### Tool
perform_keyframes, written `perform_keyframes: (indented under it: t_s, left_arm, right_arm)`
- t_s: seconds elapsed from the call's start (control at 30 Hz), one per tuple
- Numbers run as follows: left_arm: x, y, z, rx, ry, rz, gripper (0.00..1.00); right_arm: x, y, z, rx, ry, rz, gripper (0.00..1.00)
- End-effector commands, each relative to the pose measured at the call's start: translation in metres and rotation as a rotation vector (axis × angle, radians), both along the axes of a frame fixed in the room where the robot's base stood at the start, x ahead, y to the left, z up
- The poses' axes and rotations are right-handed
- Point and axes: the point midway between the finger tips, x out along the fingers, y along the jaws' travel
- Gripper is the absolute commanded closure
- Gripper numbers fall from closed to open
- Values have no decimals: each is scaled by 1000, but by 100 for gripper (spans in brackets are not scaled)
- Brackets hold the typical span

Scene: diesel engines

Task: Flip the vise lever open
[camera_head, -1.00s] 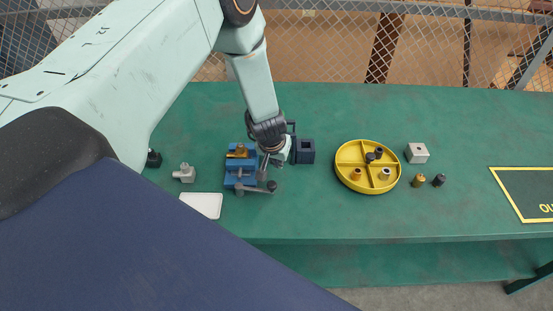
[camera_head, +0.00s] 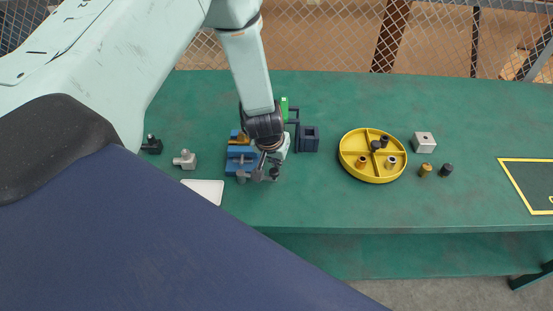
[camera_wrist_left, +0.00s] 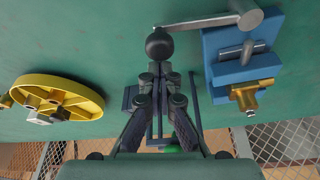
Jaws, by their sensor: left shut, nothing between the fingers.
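The blue vise (camera_head: 238,161) stands on the green bench in the head view, left of my left gripper (camera_head: 269,167). In the left wrist view the vise (camera_wrist_left: 240,66) is at the upper right, with a brass-coloured part (camera_wrist_left: 246,96) in it. Its grey lever (camera_wrist_left: 205,22) reaches left across the top and has a black ball knob (camera_wrist_left: 159,43) near its end. My left gripper (camera_wrist_left: 157,70) is shut and empty, with its tips right at the knob; I cannot tell whether they touch. My right gripper is not in view.
A yellow round divided tray (camera_head: 372,178) with small parts stands to the right. A dark square block (camera_head: 308,139) and a green upright piece (camera_head: 284,106) are close to my left arm. A white plate (camera_head: 205,190) and a grey fitting (camera_head: 185,160) lie left.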

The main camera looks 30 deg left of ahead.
Motion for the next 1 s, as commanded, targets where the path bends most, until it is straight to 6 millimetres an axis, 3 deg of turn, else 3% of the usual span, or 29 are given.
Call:
perform_keyframes:
  t_s: [0.67,1.0]
  left_arm:
    - [-12,-6,-1,-2,4,-112,100]
    - [-32,-13,-3,-6,10,-299,100]
  right_arm:
    - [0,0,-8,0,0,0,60]
    - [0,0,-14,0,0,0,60]
